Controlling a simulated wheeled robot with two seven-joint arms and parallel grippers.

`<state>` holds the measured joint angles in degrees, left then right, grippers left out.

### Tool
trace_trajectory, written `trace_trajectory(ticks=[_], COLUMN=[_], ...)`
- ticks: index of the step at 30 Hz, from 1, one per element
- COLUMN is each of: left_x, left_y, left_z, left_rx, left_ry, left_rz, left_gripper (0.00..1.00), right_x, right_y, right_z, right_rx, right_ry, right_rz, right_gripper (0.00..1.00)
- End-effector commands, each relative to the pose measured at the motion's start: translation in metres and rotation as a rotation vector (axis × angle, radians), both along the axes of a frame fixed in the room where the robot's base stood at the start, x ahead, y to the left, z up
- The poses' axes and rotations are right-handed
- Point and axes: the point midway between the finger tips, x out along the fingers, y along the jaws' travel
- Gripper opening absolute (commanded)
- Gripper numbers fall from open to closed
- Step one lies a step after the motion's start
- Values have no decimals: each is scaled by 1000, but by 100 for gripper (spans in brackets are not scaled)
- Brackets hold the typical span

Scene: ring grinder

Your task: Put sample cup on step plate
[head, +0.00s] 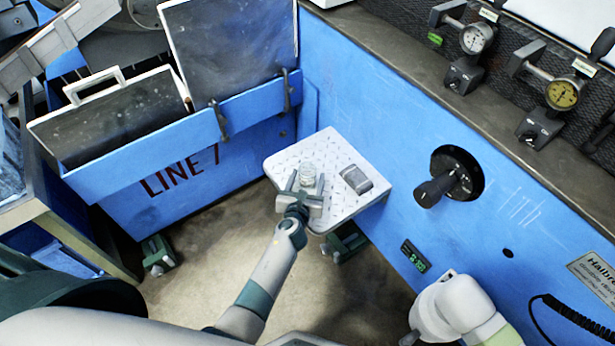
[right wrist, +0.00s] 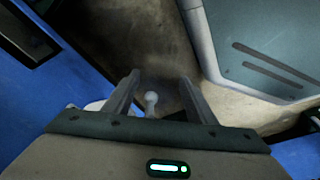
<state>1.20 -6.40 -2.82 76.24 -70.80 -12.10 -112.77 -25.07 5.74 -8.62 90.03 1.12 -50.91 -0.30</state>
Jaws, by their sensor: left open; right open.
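The sample cup (head: 307,174), a small clear, pale cup, stands upright on the step plate (head: 330,150), a light tread-patterned shelf on the blue machine wall. My left gripper (head: 302,184) is at the near-left part of the plate, with its open fingers at the cup, one on either side. I cannot tell whether they touch it. My right gripper (right wrist: 155,92) is open and empty in the right wrist view, with floor beyond its fingers. In the head view only part of my right arm shows at the lower right; its fingers are hidden.
A small grey box-like item (head: 356,180) lies on the plate, right of the cup. A black crank handle (head: 452,180) juts from the blue wall to the right. Dial gauges (head: 475,40) stand on the ledge above. A blue bin (head: 180,130) marked LINE 7 stands at the left.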

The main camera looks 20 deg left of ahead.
Motion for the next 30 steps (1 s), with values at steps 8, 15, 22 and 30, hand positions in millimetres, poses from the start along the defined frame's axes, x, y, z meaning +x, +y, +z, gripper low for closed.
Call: trace_trajectory(ticks=[8,15,22,30], left_x=[-47,-86,-105,-107], left_y=[-5,-11,-13,-13], left_z=[15,26,32,33], left_rx=[2,1,0,0], left_ry=[2,2,1,1], left_rz=[0,0,0,0], left_gripper=[59,59,59,59], right_x=[-14,-9,-7,-6], right_y=[-4,1,3,3], right_z=[-23,-25,-25,-25], right_rx=[-1,9,12,13], right_ry=[8,-30,-45,-47], right_rz=[-1,3,5,5], right_gripper=[51,51,51,51])
